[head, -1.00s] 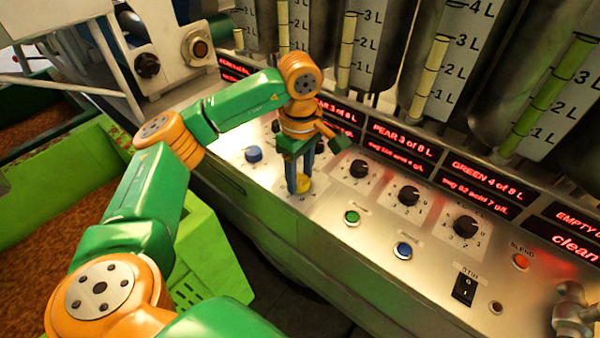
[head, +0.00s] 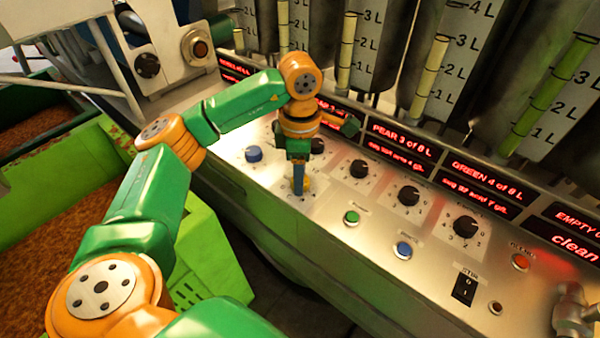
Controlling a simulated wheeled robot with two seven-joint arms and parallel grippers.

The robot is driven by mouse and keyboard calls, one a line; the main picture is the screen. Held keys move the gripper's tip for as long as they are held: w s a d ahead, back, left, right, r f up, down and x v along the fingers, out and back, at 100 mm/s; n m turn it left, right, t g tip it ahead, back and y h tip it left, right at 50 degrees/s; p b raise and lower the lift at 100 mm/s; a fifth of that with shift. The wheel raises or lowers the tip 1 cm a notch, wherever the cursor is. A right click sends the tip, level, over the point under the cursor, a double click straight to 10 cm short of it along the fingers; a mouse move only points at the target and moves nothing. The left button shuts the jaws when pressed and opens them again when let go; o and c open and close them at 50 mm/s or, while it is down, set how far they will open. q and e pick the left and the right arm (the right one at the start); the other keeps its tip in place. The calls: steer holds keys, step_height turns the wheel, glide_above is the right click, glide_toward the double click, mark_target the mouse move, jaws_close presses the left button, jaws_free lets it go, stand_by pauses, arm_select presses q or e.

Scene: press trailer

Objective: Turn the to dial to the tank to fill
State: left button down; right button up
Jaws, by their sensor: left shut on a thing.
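My left gripper (head: 299,190) points down at the control panel and is shut on a yellow dial (head: 307,184) near the panel's front edge. The blue fingers hide most of the dial, so I cannot read where it points. The panel (head: 330,250) is brushed metal. Red displays behind it read "PEAR 3 of 8 L" (head: 401,141), "GREEN 4 of 8 L" (head: 487,181) and "EMPTY" (head: 578,222). Part of another display is hidden behind my left wrist. My right gripper is not in view.
Black dials (head: 409,196) stand in a row behind. A blue knob (head: 254,154) is to the left. Green (head: 351,217), blue (head: 404,250) and orange (head: 520,261) buttons, a black STIR switch (head: 464,288) and a metal tap (head: 574,315) lie to the right.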

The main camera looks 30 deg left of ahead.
arm_select(q)
steer(key=shift+n, duration=1.1)
steer(key=shift+c, duration=1.7)
jaws_free()
step_height(320, 180, up, 7)
steer(key=shift+r+p, duration=0.1)
steer(key=shift+p, duration=0.65)
